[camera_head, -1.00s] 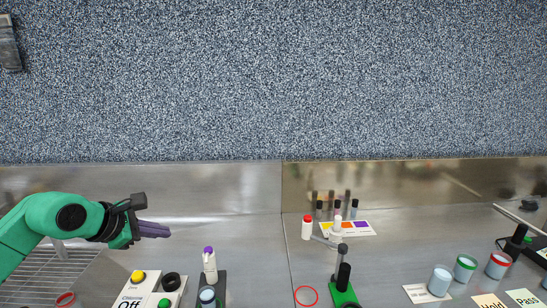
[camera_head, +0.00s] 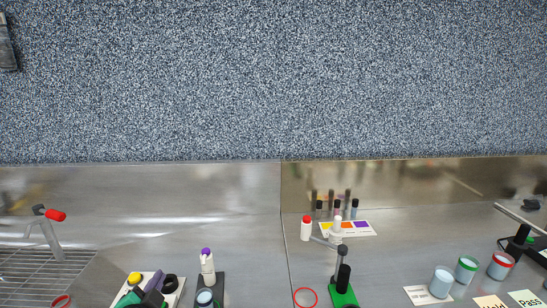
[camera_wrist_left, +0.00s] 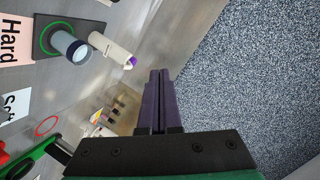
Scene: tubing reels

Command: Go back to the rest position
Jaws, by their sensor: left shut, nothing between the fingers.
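My left gripper (camera_head: 156,281) shows at the bottom edge of the head view, in front of the control box with the yellow button (camera_head: 134,278). My right gripper is in neither view.
A tap with a red end (camera_head: 55,215) stands by a wire rack (camera_head: 35,272) at the left. A white bottle with a purple top (camera_head: 208,262) stands right of the box. A green-based stand (camera_head: 343,293) and several jars are farther right.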

